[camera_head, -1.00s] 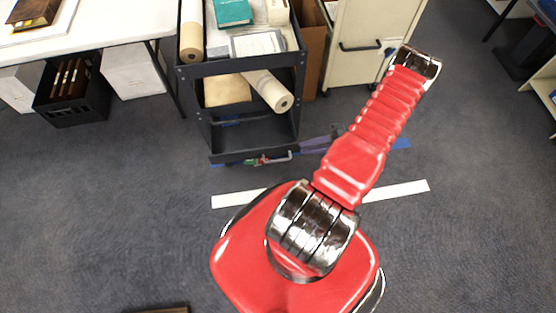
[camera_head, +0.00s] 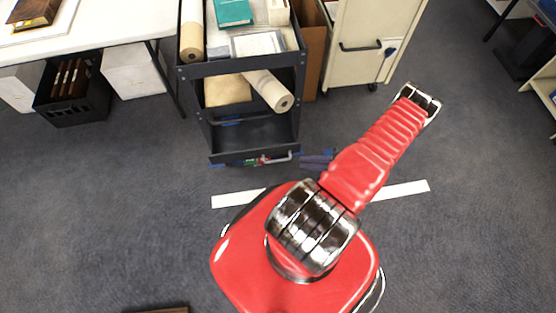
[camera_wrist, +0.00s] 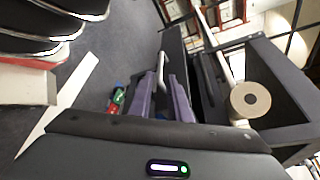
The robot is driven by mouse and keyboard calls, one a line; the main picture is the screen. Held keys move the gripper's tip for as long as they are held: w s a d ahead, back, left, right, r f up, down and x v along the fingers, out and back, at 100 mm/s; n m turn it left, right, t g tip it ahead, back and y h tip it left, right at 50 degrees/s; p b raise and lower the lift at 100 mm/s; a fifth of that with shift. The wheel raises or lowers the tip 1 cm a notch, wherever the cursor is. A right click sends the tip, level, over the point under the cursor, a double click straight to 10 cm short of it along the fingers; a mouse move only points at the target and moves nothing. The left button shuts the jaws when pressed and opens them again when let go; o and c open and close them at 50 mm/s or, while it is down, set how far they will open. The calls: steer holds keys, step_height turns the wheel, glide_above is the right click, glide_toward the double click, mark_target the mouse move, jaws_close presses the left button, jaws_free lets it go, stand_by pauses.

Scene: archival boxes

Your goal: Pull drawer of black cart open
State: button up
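The black cart (camera_head: 188,100) stands at the centre back in the head view. A low dark front edge, apparently its drawer (camera_head: 225,156), is at its bottom, with a pale bar handle (camera_head: 278,159) on it. The handle (camera_wrist: 162,72) also shows in the wrist view, close to the purple fingers. My gripper (camera_head: 318,160) is low, just right of the handle. In the wrist view my gripper (camera_wrist: 163,92) has its two fingers apart, with no clear hold on the bar. The exact depth between fingers and handle is hard to tell.
A paper roll (camera_head: 268,90) sticks out of the cart's middle shelf. A cream cabinet (camera_head: 362,35) stands to the right of the cart. A black crate (camera_head: 72,95) is under the white table (camera_head: 90,35) at left. The grey carpet in front has a white tape strip (camera_head: 237,199).

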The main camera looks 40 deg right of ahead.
mark_target(277, 161)
steer(key=x, duration=1.2)
steer(key=shift+w+a+f, duration=0.1)
steer(key=shift+w+a, duration=0.1)
steer(key=shift+w, duration=0.15)
steer(key=shift+c, duration=0.3)
jaws_close()
